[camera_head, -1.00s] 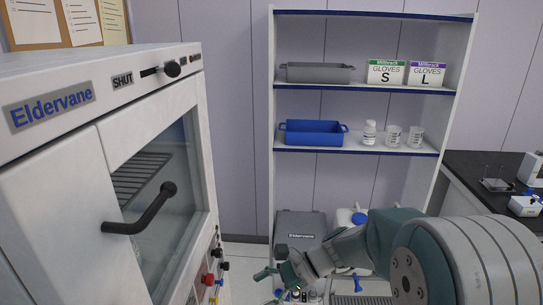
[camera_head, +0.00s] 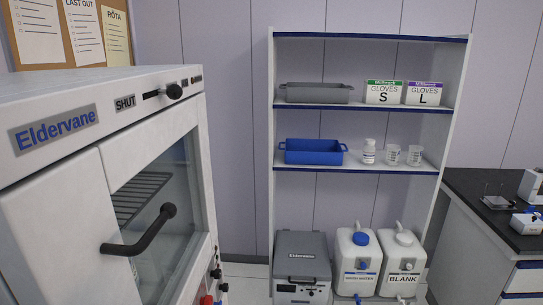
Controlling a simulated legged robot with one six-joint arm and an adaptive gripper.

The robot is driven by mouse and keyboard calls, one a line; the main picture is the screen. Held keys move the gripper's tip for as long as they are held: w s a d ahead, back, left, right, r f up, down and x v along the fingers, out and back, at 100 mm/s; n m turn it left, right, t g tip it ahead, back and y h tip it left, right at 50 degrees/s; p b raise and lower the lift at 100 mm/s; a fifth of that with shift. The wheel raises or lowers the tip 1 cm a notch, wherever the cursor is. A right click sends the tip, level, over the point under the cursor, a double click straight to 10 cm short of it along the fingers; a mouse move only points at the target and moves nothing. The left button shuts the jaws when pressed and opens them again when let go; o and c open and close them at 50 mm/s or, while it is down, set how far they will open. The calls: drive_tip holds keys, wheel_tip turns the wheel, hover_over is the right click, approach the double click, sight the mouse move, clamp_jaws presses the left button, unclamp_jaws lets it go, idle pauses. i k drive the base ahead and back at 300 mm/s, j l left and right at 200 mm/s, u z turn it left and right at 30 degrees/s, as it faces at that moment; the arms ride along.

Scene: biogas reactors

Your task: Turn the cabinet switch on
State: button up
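The white Eldervane cabinet (camera_head: 55,205) fills the left side, with a glass door (camera_head: 160,195) and a black bar handle (camera_head: 145,230). The door looks closed. A wire rack (camera_head: 140,190) shows behind the glass. Along the top edge a black-knobbed slider (camera_head: 174,91) sits at the right end of its slot, beside a SHUT label (camera_head: 125,103). Small controls, one of them red (camera_head: 207,300), show low on the cabinet's right side, partly cut off. I cannot tell which control is the switch. My gripper is not in view.
A white shelf unit (camera_head: 271,200) stands ahead with a grey tray (camera_head: 316,94), a blue tray (camera_head: 313,152), glove boxes (camera_head: 384,93) and small containers. A grey box (camera_head: 302,258) and two jugs (camera_head: 358,255) stand low. A dark-topped bench (camera_head: 480,205) is at right.

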sight(216, 274)
drive_tip(key=u, duration=1.3)
